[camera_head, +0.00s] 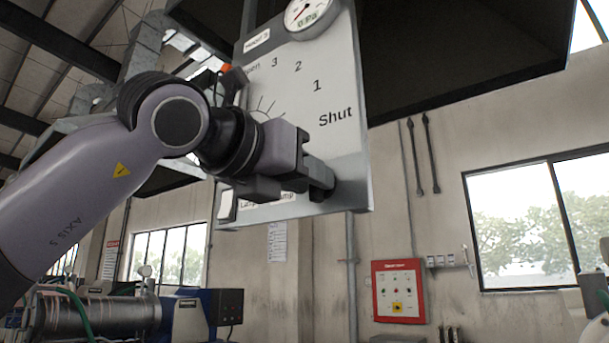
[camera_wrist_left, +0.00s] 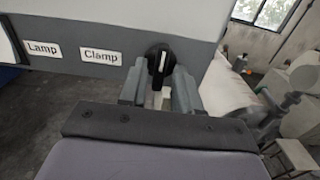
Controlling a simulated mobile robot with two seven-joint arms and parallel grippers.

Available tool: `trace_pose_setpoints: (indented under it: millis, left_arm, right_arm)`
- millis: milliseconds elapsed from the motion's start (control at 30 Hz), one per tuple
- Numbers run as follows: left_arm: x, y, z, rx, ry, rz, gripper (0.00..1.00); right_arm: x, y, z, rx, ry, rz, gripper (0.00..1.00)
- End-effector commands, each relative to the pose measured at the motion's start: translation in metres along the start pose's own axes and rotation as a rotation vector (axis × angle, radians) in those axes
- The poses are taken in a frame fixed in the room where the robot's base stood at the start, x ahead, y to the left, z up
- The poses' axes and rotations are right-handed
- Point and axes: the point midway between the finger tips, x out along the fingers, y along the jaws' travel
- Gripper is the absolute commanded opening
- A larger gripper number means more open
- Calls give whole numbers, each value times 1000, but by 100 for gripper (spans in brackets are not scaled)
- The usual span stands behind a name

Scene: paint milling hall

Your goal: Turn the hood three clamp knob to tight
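The hood three panel (camera_head: 345,160) is a light grey board with a gauge at its top and a dial scale running from Shut to Open. In the left wrist view the clamp knob (camera_wrist_left: 161,61) is black and round with a white pointer mark standing nearly upright. It sits right of the Clamp label (camera_wrist_left: 101,57). My left gripper (camera_head: 325,182) is at the panel's lower right; in the head view it hides the knob. In the wrist view its fingers (camera_wrist_left: 160,78) are apart, one on each side of the knob; contact is unclear. My right gripper is not in view.
A Lamp label (camera_wrist_left: 43,48) and a white lamp switch (camera_head: 227,204) are at the panel's lower left. The dark hood (camera_head: 460,60) overhangs above right. A red control box (camera_head: 398,290) hangs on the wall behind. Milling machinery (camera_head: 110,312) stands below left.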

Motion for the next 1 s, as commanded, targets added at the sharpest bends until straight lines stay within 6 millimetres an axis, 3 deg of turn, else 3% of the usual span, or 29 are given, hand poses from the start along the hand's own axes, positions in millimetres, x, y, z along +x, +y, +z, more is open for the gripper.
trace_pose_setpoints:
  millis: [367, 700, 1000]
  left_arm:
    - [-5, 0, 0, -2, -4, 0, 39]
    - [-56, 0, -2, -2, -5, 0, 39]
    - [-72, 0, 0, -2, -1, 0, 39]
  right_arm:
    - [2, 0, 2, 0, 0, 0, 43]
    - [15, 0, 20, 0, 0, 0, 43]
    - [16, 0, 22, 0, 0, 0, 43]
